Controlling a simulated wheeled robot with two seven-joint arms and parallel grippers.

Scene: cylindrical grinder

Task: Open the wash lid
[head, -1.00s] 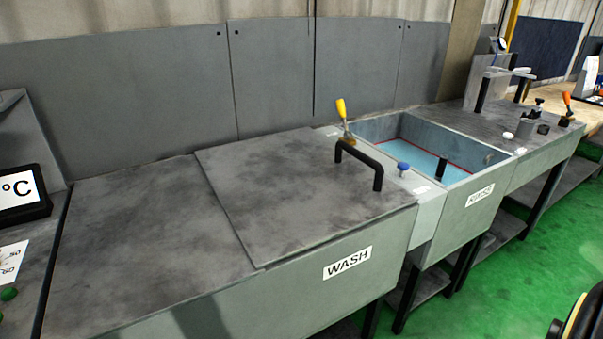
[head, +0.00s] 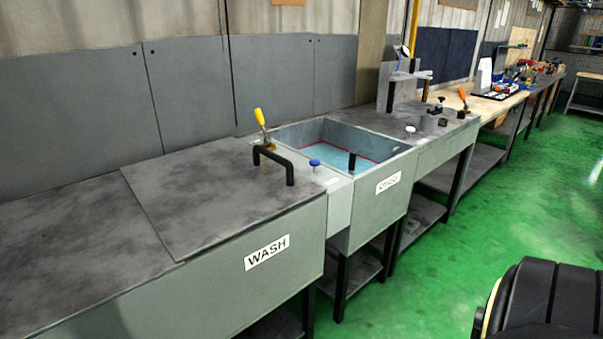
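The wash lid (head: 205,190) is a flat grey, stained panel lying closed on top of the wash tank (head: 225,275), whose front carries a WASH label. A black bar handle (head: 273,161) stands at the lid's right end. Neither of my grippers shows in the head view. A black rounded part with a yellow edge at the bottom right looks like part of my own body.
Right of the wash tank is an open rinse basin (head: 345,150) with blue liquid. A yellow-handled lever (head: 260,118) and a blue knob (head: 314,163) stand between them. Workbenches (head: 490,105) run along the wall. The green floor (head: 430,270) in front is clear.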

